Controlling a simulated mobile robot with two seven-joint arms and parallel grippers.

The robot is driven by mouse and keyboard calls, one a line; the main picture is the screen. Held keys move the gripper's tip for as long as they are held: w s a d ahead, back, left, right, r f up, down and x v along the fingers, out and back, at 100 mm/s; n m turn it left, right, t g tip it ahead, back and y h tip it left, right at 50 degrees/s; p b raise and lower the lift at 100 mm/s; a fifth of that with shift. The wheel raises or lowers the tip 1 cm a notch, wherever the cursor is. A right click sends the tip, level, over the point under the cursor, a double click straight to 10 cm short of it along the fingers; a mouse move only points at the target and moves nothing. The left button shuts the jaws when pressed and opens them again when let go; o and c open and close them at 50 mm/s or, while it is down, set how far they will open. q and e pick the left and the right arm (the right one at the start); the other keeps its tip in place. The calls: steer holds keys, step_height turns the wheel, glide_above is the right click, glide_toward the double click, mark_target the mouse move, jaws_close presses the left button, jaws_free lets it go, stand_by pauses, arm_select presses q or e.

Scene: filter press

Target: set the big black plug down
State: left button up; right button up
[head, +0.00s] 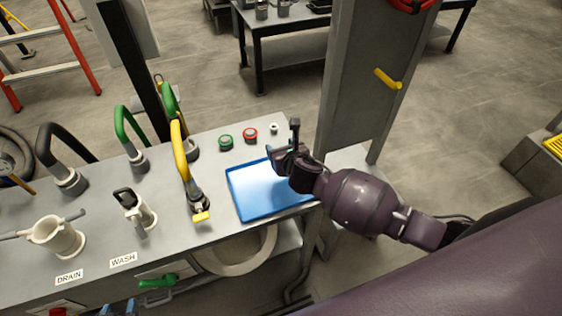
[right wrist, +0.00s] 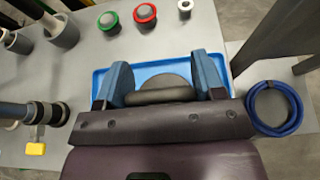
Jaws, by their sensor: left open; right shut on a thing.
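My right gripper (head: 287,155) is over the far right part of the blue tray (head: 242,205) on the grey bench. In the right wrist view its two blue fingers (right wrist: 165,85) are shut on a dark grey, rounded thing, the big black plug (right wrist: 165,81). The blue tray (right wrist: 98,82) lies beneath it. The gripper's palm hides the plug's near side, and I cannot tell whether the plug touches the tray. My left gripper (head: 119,309) shows only as blue fingertips at the bottom edge of the head view, open and apart from the plug.
Green (head: 226,142) and red (head: 250,134) round buttons sit behind the tray. A yellow-handled hose coupling (head: 181,155) stands left of it, with green and black hoses further left. A grey post (head: 362,85) rises at the right. DRAIN and WASH labels mark the bench front.

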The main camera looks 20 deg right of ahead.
steer(key=shift+f, duration=0.8)
step_height(320, 180, down, 4)
steer(key=shift+r+b, duration=0.1)
steer(key=shift+b, duration=0.65)
arm_select(q)
steer(key=shift+s+f, duration=0.15)
steer(key=shift+f, duration=0.4)
steer(key=shift+s+f, duration=0.15)
steer(key=shift+f, duration=0.4)
arm_select(e)
steer(key=shift+r, duration=0.1)
steer(key=o, duration=1)
steer(key=shift+c, duration=0.2)
arm_select(q)
steer(key=shift+w, duration=0.15)
